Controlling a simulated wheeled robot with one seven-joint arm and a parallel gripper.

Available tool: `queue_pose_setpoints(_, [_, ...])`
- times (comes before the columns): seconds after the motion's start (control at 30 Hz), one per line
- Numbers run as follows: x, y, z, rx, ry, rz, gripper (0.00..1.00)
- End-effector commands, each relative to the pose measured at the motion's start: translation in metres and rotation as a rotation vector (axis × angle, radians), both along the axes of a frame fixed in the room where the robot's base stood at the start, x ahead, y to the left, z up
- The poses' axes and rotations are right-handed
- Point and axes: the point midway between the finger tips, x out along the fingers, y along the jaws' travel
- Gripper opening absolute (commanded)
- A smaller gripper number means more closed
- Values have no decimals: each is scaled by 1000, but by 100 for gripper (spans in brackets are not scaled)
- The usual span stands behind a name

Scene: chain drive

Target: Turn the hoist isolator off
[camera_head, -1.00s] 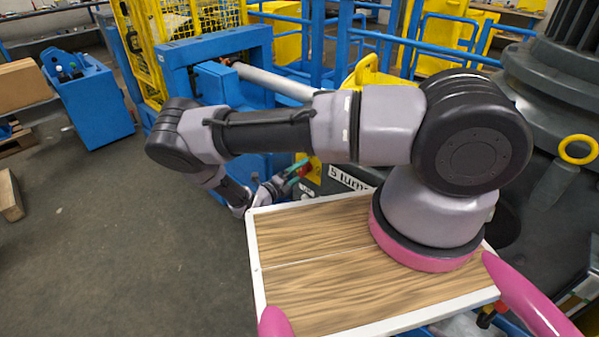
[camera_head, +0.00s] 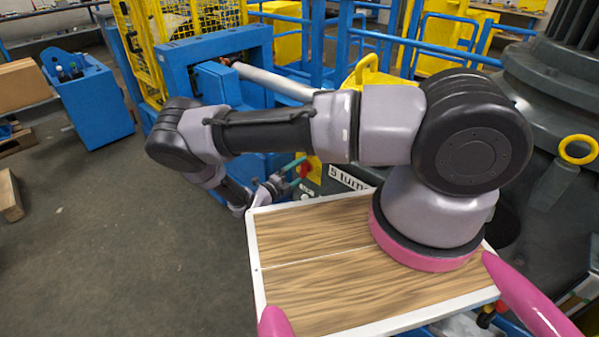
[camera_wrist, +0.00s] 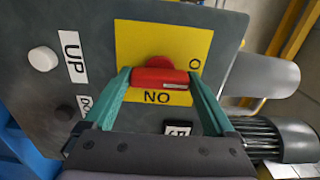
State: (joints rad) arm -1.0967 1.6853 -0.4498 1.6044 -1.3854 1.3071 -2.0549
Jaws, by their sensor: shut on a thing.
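The hoist isolator's red handle (camera_wrist: 150,78) sits on a yellow plate (camera_wrist: 135,35) on a grey panel in the wrist view. The handle's bar lies across the picture, beside the word ON, which reads upside down. Another letter, O, shows at the plate's right edge; the rest of that word is hidden. My gripper (camera_wrist: 158,77) is shut on the handle, one teal finger at each end of the bar. In the head view my gripper (camera_head: 297,165) is small, beyond the wooden deck, with a bit of red at its tips.
A white button (camera_wrist: 43,58) marked UP and a black button (camera_wrist: 64,112) lie left of the plate. A grey cylinder (camera_wrist: 262,75) and a finned motor (camera_wrist: 275,137) stand at the right. Blue frames (camera_head: 215,50) stand behind my arm.

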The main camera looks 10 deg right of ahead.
Motion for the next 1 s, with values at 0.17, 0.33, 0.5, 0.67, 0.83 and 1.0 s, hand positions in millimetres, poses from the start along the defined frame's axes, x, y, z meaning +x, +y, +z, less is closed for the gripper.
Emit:
queue_pose_setpoints(0.17, [0,1,-1,1,3,2,100])
queue_pose_setpoints(0.33, [-1,3,-1,1,2,2,100])
queue_pose_setpoints(0.5, [-12,20,0,2,0,4,100])
queue_pose_setpoints(0.67, [-30,47,-1,3,3,5,100])
queue_pose_setpoints(0.83, [-48,73,-1,2,3,5,100])
queue_pose_setpoints(1.0, [-58,88,-1,3,2,3,100])
